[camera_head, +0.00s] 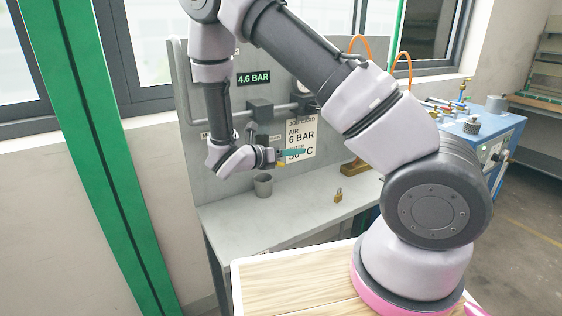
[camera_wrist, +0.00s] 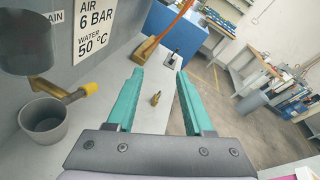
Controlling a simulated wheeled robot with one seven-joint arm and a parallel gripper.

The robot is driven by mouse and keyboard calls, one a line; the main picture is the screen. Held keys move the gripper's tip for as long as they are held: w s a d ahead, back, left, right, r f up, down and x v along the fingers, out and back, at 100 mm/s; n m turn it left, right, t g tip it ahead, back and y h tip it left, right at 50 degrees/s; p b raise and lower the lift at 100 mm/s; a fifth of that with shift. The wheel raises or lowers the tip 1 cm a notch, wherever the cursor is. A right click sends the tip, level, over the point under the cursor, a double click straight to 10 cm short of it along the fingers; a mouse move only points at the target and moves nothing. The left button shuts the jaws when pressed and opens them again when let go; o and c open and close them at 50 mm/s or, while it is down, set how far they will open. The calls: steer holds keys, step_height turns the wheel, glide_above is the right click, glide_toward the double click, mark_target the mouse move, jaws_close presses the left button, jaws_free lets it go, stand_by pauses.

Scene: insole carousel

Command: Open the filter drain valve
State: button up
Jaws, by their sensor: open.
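The filter (camera_wrist: 28,45) is a dark bowl at the upper left of the wrist view. Its brass drain valve (camera_wrist: 52,89) hangs below it, with a yellow handle (camera_wrist: 80,93) sticking out sideways to the right. A grey cup (camera_wrist: 42,122) stands under the valve; it also shows in the head view (camera_head: 263,187). My gripper (camera_wrist: 160,78) has teal fingers spread apart with nothing between them. It is right of the yellow handle and not touching it. In the head view my gripper (camera_head: 293,153) is in front of the panel, and my wrist partly hides the filter area.
The panel carries a 4.6 BAR display (camera_head: 254,78) and a job card (camera_head: 301,137). A blue cabinet (camera_head: 495,140) is at the right.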

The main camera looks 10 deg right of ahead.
mark_target(278, 163)
steer(key=w+a+f+n+t+y, duration=0.3)
steer(key=a+f+n+t, duration=0.45)
steer(key=n, duration=0.25)
steer(key=x, duration=0.7)
steer(key=f+x, duration=0.1)
steer(key=x, duration=0.2)
steer(key=shift+d, duration=0.35)
jaws_close()
